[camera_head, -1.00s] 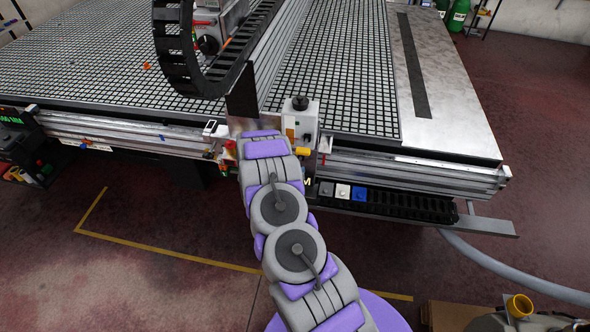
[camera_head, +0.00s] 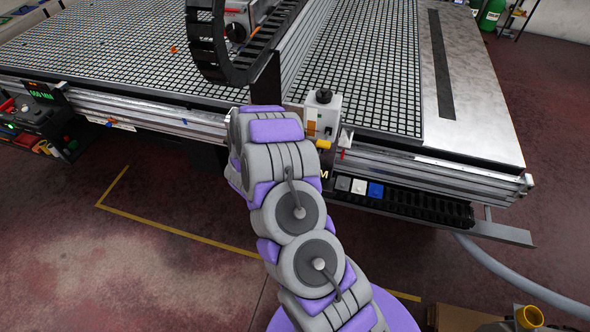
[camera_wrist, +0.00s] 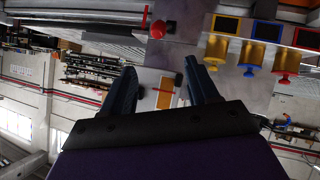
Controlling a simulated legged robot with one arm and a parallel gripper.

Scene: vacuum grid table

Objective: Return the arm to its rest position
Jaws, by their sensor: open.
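My arm (camera_head: 293,207), grey with purple pads, reaches from the bottom of the head view up to the front edge of the vacuum grid table (camera_head: 365,85). Its far end is bent and covers part of the front rail. My gripper (camera_wrist: 160,66) shows in the wrist view with two dark fingers spread apart and nothing held between them. A white box with an orange panel (camera_wrist: 165,97) shows behind the gap between the fingers. The gripper itself is hidden behind the arm in the head view.
A white box with a black knob (camera_head: 323,112) stands at the table's front edge, right beside the arm. A black cable chain (camera_head: 205,45) arches above the table. A grey hose (camera_head: 500,265) runs along the floor at right. Open floor lies left of the arm.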

